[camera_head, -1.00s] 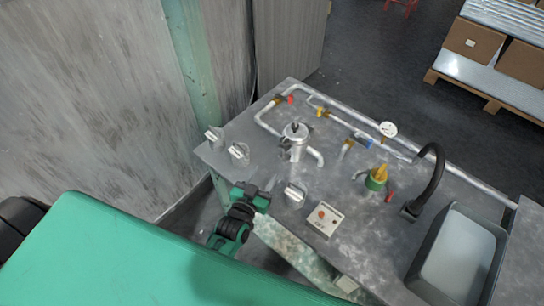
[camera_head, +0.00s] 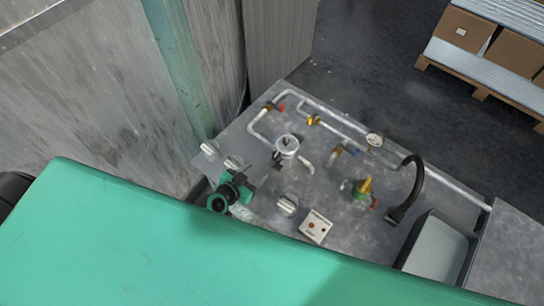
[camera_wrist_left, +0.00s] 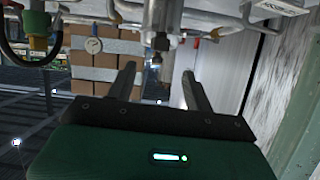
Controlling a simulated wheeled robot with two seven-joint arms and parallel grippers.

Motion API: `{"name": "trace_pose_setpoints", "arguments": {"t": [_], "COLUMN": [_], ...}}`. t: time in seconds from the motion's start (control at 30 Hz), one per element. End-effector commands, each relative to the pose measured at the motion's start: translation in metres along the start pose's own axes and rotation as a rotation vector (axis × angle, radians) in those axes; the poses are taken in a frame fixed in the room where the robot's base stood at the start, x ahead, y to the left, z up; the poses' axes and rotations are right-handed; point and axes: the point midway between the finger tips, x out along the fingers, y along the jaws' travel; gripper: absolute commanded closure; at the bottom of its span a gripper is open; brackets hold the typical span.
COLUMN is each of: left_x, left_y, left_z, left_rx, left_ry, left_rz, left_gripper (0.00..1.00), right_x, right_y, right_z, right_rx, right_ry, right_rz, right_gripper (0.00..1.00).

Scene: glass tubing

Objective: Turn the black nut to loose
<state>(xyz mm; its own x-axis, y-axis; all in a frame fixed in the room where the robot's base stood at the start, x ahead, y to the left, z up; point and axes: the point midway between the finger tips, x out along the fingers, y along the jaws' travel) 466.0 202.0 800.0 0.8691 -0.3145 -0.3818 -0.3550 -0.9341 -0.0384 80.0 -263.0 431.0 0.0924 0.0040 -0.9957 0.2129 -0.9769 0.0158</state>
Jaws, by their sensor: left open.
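The metal cylinder fitting (camera_head: 288,146) stands on the steel bench among the pipes. In the left wrist view its body (camera_wrist_left: 160,18) comes down from the top edge, and a small black piece that looks like the black nut (camera_wrist_left: 161,43) sits near its end. No contact shows. My right gripper is not in view.
Silver knobs (camera_head: 287,205) and a control box (camera_head: 315,226) are near the bench's front. A yellow-green valve (camera_head: 363,190), a gauge (camera_head: 374,140) and a black curved hose (camera_head: 416,180) stand to the right. Pipes with coloured valves run behind the cylinder.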

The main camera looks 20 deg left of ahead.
Motion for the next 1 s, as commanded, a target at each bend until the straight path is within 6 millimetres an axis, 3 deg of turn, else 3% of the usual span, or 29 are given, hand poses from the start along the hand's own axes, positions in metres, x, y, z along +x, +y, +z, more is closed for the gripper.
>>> {"name": "trace_pose_setpoints", "arguments": {"t": [0.5,0.7,1.0], "left_x": [0.089,0.104,0.106], "left_y": [0.0,-0.001,0.0], "left_z": [0.0,0.0,0.0], "left_rx": [-0.001,0.0,0.0], "left_ry": [0.001,0.0,0.0], "left_rz": [0.0,-0.001,-0.001], "left_gripper": [0.48,0.48,0.48], "right_x": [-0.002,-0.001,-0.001], "right_y": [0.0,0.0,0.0], "right_z": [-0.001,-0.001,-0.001], "right_rx": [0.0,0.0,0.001], "right_ry": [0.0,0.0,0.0], "right_rz": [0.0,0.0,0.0], "right_gripper": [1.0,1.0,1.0]}}
